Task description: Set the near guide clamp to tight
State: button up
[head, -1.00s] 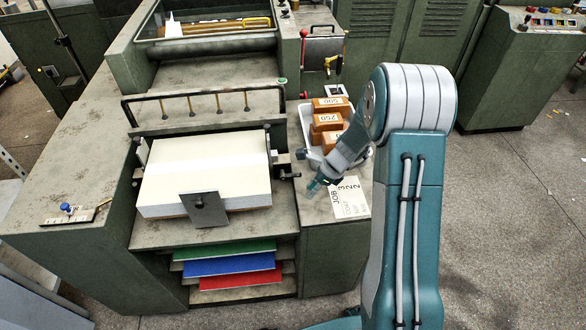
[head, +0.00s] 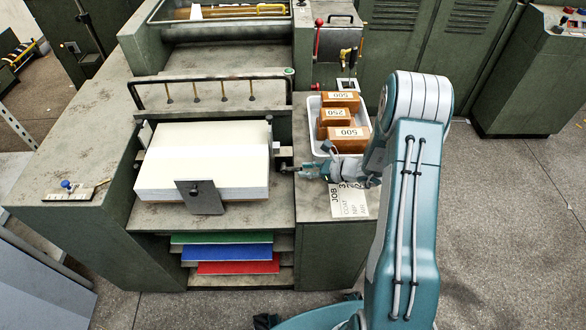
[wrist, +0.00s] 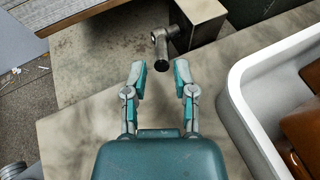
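The guide clamp shows as a small dark block (head: 283,153) at the right side of the paper stack (head: 200,155). In the wrist view the clamp block (wrist: 208,22) has a short metal lever (wrist: 160,48) with a round dark end on its left side. My gripper (wrist: 160,78) is open and empty, its two fingers apart. The lever's end lies just beyond the fingertips, roughly centred between them, and I see no contact. In the head view my gripper (head: 294,170) is low over the side shelf by the clamp; its fingertips are small there. I cannot read the clamp's setting.
A white tray (head: 313,110) with orange-brown numbered blocks (head: 349,139) stands right of my gripper. A job card (head: 347,201) lies below the forearm. A metal plate (head: 200,197) stands before the stack. Coloured sheets (head: 228,252) sit underneath. Open floor lies to the right.

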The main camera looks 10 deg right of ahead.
aim_at(283, 167)
jog(key=shift+x, duration=2.25)
jog(key=shift+w+d, duration=0.1)
grip_shut()
jog(key=h, duration=0.2)
jog(key=a+r+n+g+h, duration=0.1)
jog(key=h, duration=0.1)
jog(key=shift+w+a+r, duration=0.1)
jog(key=shift+r, duration=0.05)
jog(key=h, duration=0.2)
jog(key=a+g+h, duration=0.1)
jog(key=shift+w+r+n+g+h, duration=0.1)
jog(key=shift+r+n+g+h, duration=0.2)
jog(key=shift+n+h, duration=0.1)
jog(key=shift+a+h, duration=0.1)
jog(key=shift+h, duration=0.3)
grip_release()
